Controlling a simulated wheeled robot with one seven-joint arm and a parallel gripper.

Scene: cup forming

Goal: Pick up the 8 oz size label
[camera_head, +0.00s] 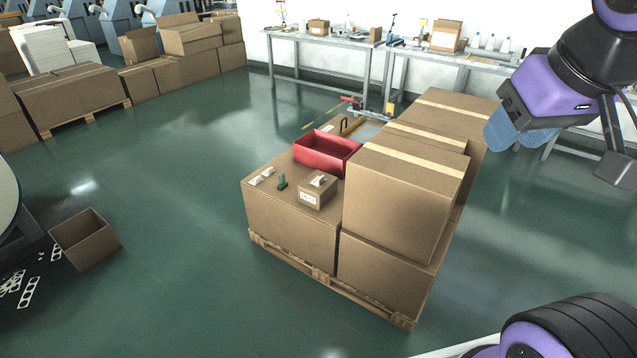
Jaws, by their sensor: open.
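I cannot make out an 8 oz size label for certain. A small cardboard box (318,190) on the pallet stack carries a white label (308,198) on its front, with print too small to read. A white item lies on top of this box. Small white pieces (262,176) lie near the left edge of the same big carton; their print is also unreadable. My gripper (516,138), purple with blue fingers, is at the upper right, open and empty. It appears well apart from the small box, beyond the tall cartons in the picture.
A red bin (326,152) and a green object (282,181) share the low carton top. A tall carton (405,195) stands right of them. An open box (85,240) sits on the floor at left. Workbenches (330,42) line the back.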

